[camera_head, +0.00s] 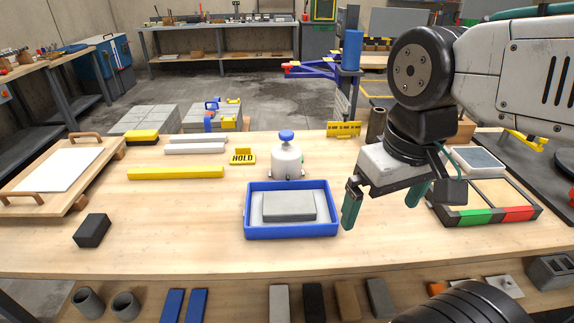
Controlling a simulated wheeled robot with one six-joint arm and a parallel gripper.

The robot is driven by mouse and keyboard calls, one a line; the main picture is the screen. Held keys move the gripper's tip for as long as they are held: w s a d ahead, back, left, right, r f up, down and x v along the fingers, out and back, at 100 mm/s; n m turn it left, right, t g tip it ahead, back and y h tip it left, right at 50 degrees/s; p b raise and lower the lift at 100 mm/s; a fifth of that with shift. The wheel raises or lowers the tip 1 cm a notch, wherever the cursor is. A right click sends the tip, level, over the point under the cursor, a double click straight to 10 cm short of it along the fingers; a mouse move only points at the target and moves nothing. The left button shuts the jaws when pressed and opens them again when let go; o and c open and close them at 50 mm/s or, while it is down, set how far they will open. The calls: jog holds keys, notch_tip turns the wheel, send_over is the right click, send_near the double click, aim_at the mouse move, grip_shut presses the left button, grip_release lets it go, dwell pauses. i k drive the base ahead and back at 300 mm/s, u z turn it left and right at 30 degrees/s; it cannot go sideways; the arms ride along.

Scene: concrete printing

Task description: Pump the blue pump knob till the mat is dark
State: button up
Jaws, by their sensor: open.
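The blue pump knob (286,136) tops a white bottle-like pump (286,160) that stands upright on the table behind a blue tray (291,233). In the tray lies a light grey mat (257,208) with a darker grey block (289,206) on it; the block covers the mat's middle. The visible border of the mat looks pale. My gripper (382,209) is open and empty, its dark green fingers pointing down to the right of the tray. It is apart from the pump and the knob.
A yellow HOLD sign (242,156) stands left of the pump. Yellow and white bars (176,172) lie further left, with a black block (92,230) and a wooden tray (63,170). A sorting tray (470,216) with green and red edges is at right.

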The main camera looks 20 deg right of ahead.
aim_at(286, 135)
jog(key=k, duration=1.3)
jog(key=u, duration=0.65)
jog(key=i, duration=1.85)
jog(key=z, duration=0.7)
